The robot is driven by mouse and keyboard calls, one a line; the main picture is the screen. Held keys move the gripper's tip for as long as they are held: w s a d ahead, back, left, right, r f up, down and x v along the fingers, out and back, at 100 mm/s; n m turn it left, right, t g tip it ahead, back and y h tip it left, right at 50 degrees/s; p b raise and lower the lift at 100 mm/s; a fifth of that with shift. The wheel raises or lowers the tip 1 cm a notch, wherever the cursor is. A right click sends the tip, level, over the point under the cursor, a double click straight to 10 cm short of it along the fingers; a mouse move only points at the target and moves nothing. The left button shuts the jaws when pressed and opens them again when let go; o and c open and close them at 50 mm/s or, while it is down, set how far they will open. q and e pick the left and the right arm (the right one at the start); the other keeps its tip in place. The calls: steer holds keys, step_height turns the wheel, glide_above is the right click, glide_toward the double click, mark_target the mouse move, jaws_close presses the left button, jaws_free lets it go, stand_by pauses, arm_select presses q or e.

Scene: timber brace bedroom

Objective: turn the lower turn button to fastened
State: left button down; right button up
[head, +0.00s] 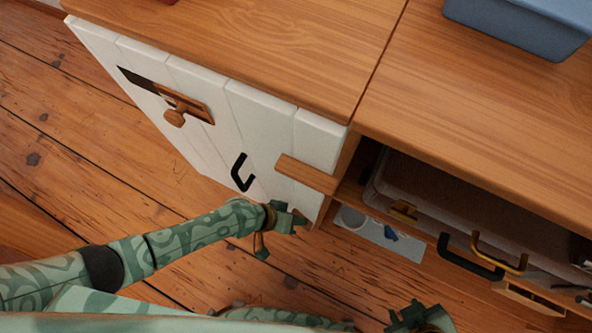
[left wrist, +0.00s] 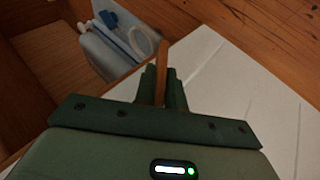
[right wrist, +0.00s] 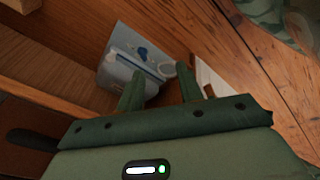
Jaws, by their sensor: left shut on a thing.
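The lower turn button (left wrist: 164,62) is a narrow wooden bar low on the white cabinet door (head: 255,130), by its right edge. In the left wrist view it stands between the two fingers of my left gripper (left wrist: 162,75), which are shut on it. In the head view my left gripper (head: 300,219) is at the door's lower right corner and hides most of the button. The upper turn button (head: 308,173) is a wooden bar above it, reaching across the door's edge. My right gripper (head: 420,314) is open and empty; its spread fingers show in the right wrist view (right wrist: 160,75).
The door has a black handle (head: 242,172) and a wooden knob (head: 175,116) on a slotted plate. To the right is an open compartment with a case (head: 440,190) and black and brass handles. A pale blue panel (head: 375,233) lies below. A blue bin (head: 520,25) stands on top.

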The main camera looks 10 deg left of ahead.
arm_select(q)
steer(key=shift+f, duration=0.15)
arm_select(e)
steer(key=shift+f, duration=0.2)
arm_select(q)
steer(key=shift+s+a+f+h+b, duration=0.1)
steer(key=shift+h+b, duration=0.3)
steer(key=shift+b, duration=0.05)
steer(key=shift+a+f+n+h+b, duration=0.2)
steer(key=shift+n+h+b, duration=0.15)
steer(key=shift+h, duration=0.25)
steer(key=shift+g+h, duration=0.3)
steer(key=shift+w+a+n+h, duration=0.1)
steer(key=shift+w+n+h, duration=0.15)
steer(key=shift+h, duration=0.65)
steer(key=shift+a+f+n+h, duration=0.25)
steer(key=shift+n+h, duration=0.15)
steer(key=shift+h, duration=0.7)
arm_select(e)
steer(key=shift+w+a+r+m+t+y, duration=0.15)
steer(key=shift+w+a+r+t+y, duration=0.1)
steer(key=shift+w+a+r, duration=0.3)
steer(key=shift+w+a+r+m+t+y, duration=0.2)
steer(key=shift+w+a+t+y, duration=0.1)
steer(key=shift+w, duration=0.3)
